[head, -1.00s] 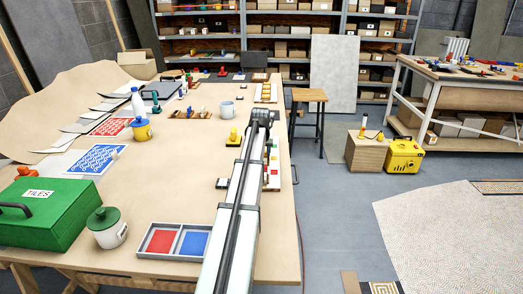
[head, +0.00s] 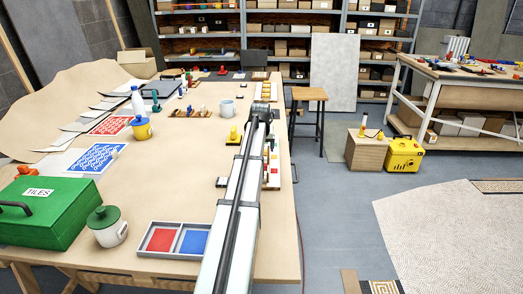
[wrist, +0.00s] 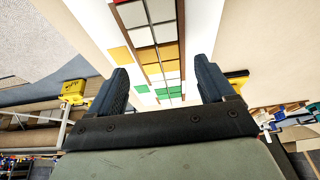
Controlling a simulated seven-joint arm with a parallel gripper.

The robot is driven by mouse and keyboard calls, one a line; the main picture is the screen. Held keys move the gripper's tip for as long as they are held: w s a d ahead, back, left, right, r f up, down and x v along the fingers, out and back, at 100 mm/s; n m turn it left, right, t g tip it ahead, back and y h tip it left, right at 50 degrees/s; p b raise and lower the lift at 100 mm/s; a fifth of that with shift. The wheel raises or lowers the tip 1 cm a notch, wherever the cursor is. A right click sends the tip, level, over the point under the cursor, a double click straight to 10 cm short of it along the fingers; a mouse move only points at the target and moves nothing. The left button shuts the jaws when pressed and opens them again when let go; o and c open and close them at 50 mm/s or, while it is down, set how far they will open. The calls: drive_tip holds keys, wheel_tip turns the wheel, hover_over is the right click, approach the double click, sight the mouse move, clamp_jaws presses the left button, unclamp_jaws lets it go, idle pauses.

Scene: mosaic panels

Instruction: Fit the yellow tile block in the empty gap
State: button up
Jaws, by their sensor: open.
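A long tile panel (wrist: 167,52) runs away beneath my gripper in the wrist view, with white, yellow, red and green squares in dark-edged rows. Yellow squares (wrist: 168,52) lie in its middle, and a separate yellow square (wrist: 121,57) shows on the white strip to its left. I cannot tell which yellow piece is the loose block, nor make out the empty gap. My gripper (wrist: 160,86) is open, with nothing visible between its fingers, above the panel. In the head view, the panel (head: 273,177) is partly hidden behind my arm.
A yellow object on a dark base (head: 234,136) stands left of my arm. A tray with red and blue compartments (head: 174,239), a lidded pot (head: 107,228) and a green TILES box (head: 50,212) are near the front. The middle of the table is mostly clear.

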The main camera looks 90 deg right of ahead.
drive_tip(key=v, duration=1.1)
drive_tip(key=shift+r, duration=0.15)
drive_tip(key=shift+a, duration=0.1)
